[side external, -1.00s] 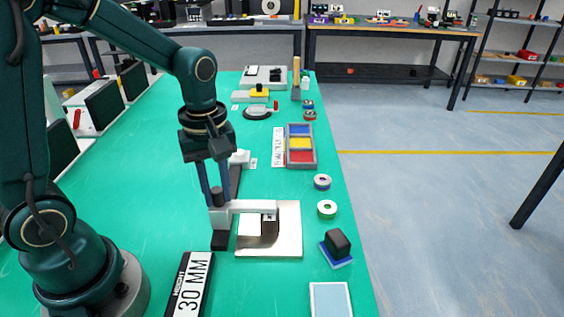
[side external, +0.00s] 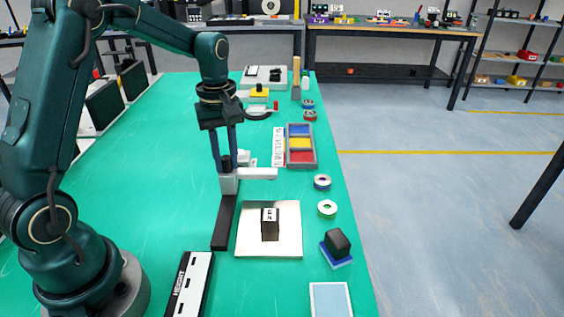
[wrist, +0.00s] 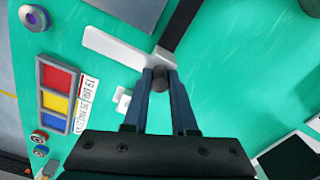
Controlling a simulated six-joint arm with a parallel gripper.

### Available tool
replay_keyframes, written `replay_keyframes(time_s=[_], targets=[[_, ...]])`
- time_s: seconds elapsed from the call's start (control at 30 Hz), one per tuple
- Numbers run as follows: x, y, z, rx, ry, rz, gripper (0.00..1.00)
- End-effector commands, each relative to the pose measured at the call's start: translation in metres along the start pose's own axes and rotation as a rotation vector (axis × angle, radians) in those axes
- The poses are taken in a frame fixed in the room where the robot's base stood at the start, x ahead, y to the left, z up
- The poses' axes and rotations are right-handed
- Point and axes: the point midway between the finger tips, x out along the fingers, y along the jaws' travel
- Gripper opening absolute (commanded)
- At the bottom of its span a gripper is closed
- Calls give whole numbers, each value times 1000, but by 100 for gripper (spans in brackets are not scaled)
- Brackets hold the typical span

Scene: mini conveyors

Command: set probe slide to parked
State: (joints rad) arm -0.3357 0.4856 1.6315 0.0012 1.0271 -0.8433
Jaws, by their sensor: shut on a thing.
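The probe slide is a white carriage (side external: 229,184) with a white arm (side external: 258,173) pointing right and a dark knob (side external: 226,163) on top. It sits at the far end of a black rail (side external: 224,222). My gripper (side external: 226,158) is shut on the knob from above. In the wrist view the knob (wrist: 161,82) is between the fingertips, with the white arm (wrist: 112,46) beside it. The probe arm is clear of the dark block (side external: 270,230), which stands on the silver plate (side external: 286,242). A black-and-white height display (side external: 190,285) shows dashes.
A tray with blue, yellow and red sections (side external: 301,146) stands to the right, beyond the slide. Several small rings and a dark block on a blue base (side external: 337,245) line the table's right edge. The green surface left of the rail is clear.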

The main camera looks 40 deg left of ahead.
Motion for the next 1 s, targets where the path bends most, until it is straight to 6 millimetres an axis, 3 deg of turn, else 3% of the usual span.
replay_keyframes(time_s=[0.3, 0.7, 0.73, 0.8, 1.0], targets=[[-1, 15, -33, -1, 3, 7, 0], [-1, 16, -38, 0, 10, 9, 0], [-1, 16, -38, 0, 10, 10, 37], [-1, 16, -38, 0, 9, 9, 56], [0, 15, -36, 0, 5, 6, 56]])
